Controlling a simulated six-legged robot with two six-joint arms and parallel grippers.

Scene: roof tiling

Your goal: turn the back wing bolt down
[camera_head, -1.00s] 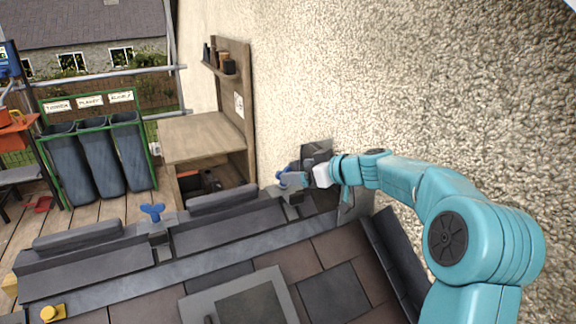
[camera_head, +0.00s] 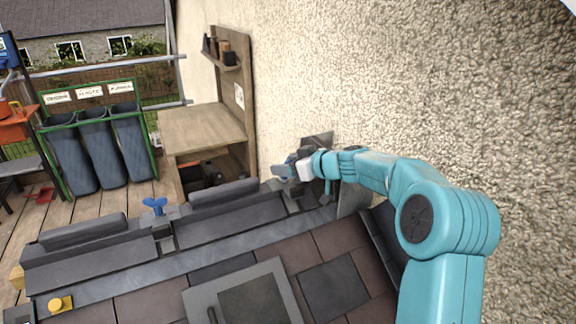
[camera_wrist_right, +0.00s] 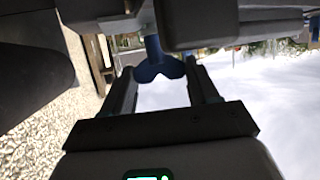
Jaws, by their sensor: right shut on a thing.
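My right gripper (camera_head: 284,171) is at the far end of the ridge, close to the rough wall, with its arm coming in from the right. In the right wrist view, a blue wing bolt (camera_wrist_right: 158,69) sits between the fingers of that gripper, and they are shut on it. The bolt's wings face the gripper, and its shaft runs away from it. In the head view, this bolt is mostly hidden by the gripper. Another blue wing bolt (camera_head: 154,205) stands upright on a clamp farther left along the ridge, with nothing touching it. My left gripper is not in view.
Dark ridge pieces (camera_head: 92,257) lie along the roof's edge. Brown and grey slates (camera_head: 333,284) and a grey-framed roof window (camera_head: 240,302) are in front. A wooden bench (camera_head: 205,130) and blue-grey bins (camera_head: 98,155) stand beyond. The pebbled wall (camera_head: 400,90) borders the right side.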

